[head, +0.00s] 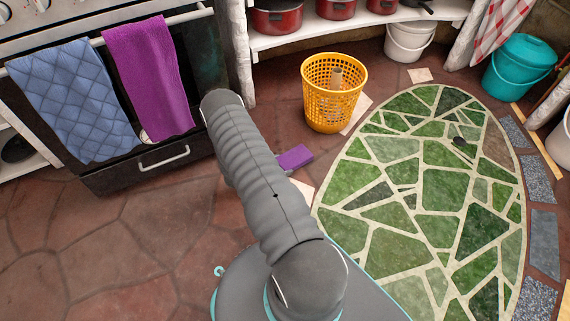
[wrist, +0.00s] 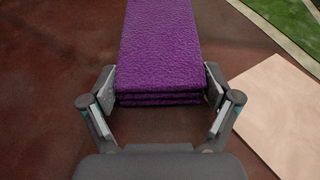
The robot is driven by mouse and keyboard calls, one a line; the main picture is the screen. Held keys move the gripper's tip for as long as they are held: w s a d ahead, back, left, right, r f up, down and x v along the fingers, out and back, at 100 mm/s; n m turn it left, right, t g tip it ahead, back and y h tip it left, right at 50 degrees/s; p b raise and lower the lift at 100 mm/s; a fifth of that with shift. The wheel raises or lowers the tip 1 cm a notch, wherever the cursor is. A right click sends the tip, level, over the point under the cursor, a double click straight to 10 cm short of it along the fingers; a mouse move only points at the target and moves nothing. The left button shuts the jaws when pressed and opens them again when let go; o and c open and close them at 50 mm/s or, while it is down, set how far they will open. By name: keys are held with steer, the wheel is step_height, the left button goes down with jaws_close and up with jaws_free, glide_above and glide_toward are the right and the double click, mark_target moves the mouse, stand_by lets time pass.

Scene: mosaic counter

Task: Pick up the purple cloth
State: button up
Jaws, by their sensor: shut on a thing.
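A folded purple cloth (wrist: 160,45) with several stacked layers fills the upper middle of the wrist view. My gripper (wrist: 160,93) is shut on its near end, one finger pad against each side. In the head view the same folded cloth (head: 294,156) shows as a small purple block just right of my arm, at or close above the floor; I cannot tell whether it touches it. My gripper is mostly hidden behind my arm there. Another purple cloth (head: 150,80) hangs on the oven rail.
A blue quilted cloth (head: 75,105) hangs on the oven (head: 120,175) at left. A yellow basket (head: 334,95) stands beyond the folded cloth. A pale tile (wrist: 285,115) lies on the floor at right. The green mosaic (head: 430,190) lies right of it. Red-brown floor at left is clear.

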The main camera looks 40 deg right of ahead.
steer(key=shift+w+r, duration=0.1)
steer(key=shift+r, duration=0.35)
step_height(320, 180, up, 3)
steer(key=shift+p, duration=0.4)
steer(key=s+d+r, duration=0.2)
steer(key=s+r, duration=0.1)
steer(key=s, duration=0.2)
steer(key=s+d+r+p, duration=0.1)
steer(key=s+d+r, duration=0.2)
steer(key=s, duration=0.2)
steer(key=shift+s+r+p, duration=0.3)
steer(key=shift+s+r, duration=0.05)
steer(key=shift+s, duration=0.05)
